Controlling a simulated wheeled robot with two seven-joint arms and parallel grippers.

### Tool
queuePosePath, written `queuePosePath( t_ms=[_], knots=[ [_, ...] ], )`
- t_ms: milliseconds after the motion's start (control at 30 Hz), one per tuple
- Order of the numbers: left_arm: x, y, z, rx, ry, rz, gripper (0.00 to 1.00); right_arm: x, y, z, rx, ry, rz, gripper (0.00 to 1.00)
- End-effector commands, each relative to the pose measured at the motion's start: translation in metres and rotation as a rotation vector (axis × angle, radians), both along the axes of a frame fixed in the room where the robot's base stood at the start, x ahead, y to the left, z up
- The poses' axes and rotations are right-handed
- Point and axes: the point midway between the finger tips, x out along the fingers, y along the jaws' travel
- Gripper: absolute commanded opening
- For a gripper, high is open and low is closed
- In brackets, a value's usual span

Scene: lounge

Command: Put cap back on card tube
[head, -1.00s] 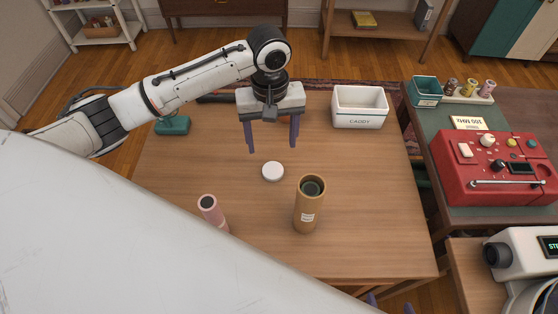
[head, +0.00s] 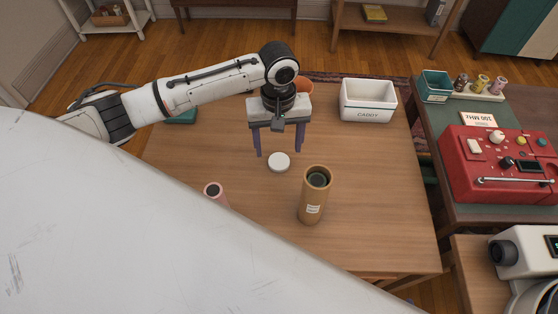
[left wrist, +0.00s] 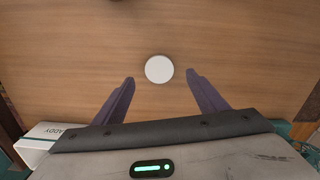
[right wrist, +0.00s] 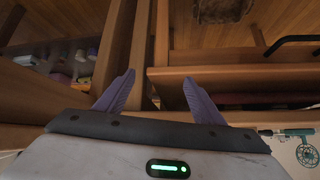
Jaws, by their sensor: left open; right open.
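The card tube (head: 314,200) stands upright and brown on the wooden table, its dark open top facing up. The white round cap (head: 279,162) lies flat on the table behind and left of the tube, apart from it. My left gripper (head: 279,153) is open and empty, pointing down above the table near the cap. In the left wrist view the cap (left wrist: 159,69) lies beyond and between the open fingertips (left wrist: 160,78). My right gripper (right wrist: 159,74) is open and empty in the right wrist view, facing wooden furniture. It does not show in the head view.
A pink cylinder (head: 215,193) stands left of the tube, partly hidden by my white body. A white caddy (head: 368,102) is at the table's back right. An orange round thing (head: 304,86) is behind my left gripper. A red device (head: 500,165) stands on the side table.

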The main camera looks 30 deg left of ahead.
Motion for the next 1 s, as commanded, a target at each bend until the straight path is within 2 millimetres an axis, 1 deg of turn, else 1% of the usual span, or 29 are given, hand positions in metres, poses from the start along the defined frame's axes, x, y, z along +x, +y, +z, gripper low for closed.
queuePosePath(
  t_ms=[67,133,300,400,500,800,833,867,1000],
  knots=[
    [0.0,0.0,-0.002,-0.001,0.001,0.0,0.66,0.0,0.0,0.0,0.0,-0.001,0.0,0.62],
    [0.0,0.0,-0.009,0.001,0.002,0.001,0.66,0.0,0.0,0.0,0.0,-0.001,0.0,0.62],
    [0.001,-0.001,-0.036,0.0,0.003,0.0,0.66,0.0,0.0,-0.002,0.0,-0.001,0.0,0.62],
    [0.001,-0.001,-0.047,-0.001,0.001,-0.001,0.66,0.0,0.0,-0.003,0.0,-0.001,0.0,0.62],
    [0.001,0.0,-0.052,0.001,0.001,-0.001,0.66,0.0,0.0,-0.003,0.0,-0.001,0.0,0.62],
    [0.001,0.0,-0.052,0.001,-0.001,-0.001,0.66,0.0,0.0,-0.003,0.0,-0.001,0.0,0.62],
    [0.001,0.0,-0.052,0.001,-0.001,-0.001,0.65,0.0,0.0,-0.003,0.0,-0.001,0.0,0.62],
    [0.001,0.0,-0.052,0.001,-0.001,-0.001,0.59,0.0,0.0,-0.003,0.0,0.0,0.0,0.62],
    [0.001,0.0,-0.052,0.001,-0.001,-0.001,0.36,0.0,0.0,-0.003,-0.001,0.0,0.001,0.62]
  ],
)
